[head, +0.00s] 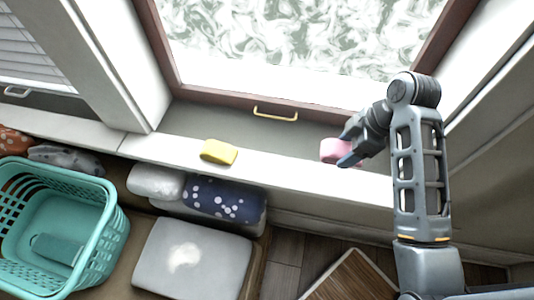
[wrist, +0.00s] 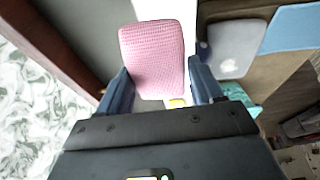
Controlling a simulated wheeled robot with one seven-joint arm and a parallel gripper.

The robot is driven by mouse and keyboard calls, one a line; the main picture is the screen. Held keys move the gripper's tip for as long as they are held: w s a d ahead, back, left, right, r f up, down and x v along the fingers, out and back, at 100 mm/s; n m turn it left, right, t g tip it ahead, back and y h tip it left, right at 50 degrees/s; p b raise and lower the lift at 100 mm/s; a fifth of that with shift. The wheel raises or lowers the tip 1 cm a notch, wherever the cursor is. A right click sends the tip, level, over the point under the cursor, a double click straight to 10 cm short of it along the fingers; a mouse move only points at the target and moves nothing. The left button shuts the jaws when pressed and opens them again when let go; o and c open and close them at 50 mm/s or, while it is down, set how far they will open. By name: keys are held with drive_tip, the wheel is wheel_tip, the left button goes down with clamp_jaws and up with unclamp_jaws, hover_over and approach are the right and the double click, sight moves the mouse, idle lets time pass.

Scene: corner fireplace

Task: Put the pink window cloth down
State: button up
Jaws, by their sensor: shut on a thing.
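The pink window cloth (head: 333,149) is a thick, rounded pad at the right part of the window sill in the head view. My gripper (head: 350,147) is shut on it, with a finger on its near side. In the wrist view the pink cloth (wrist: 152,58) shows a waffle texture and sits between the two fingers of my gripper (wrist: 158,88). It is over or at the sill; I cannot tell whether it touches the surface.
A yellow sponge-like block (head: 219,152) lies on the white sill (head: 285,172). The window with a yellow handle (head: 275,114) rises behind. Below are cushions (head: 190,258) on a bench and a teal basket (head: 115,232). The sill between block and cloth is clear.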

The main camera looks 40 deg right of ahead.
drive_tip(key=shift+s+d, duration=0.1)
drive_tip(key=shift+s, duration=0.05)
wheel_tip(320, 180, down, 10)
drive_tip(key=shift+r, duration=0.1)
idle(0.5)
drive_tip(key=o, duration=1)
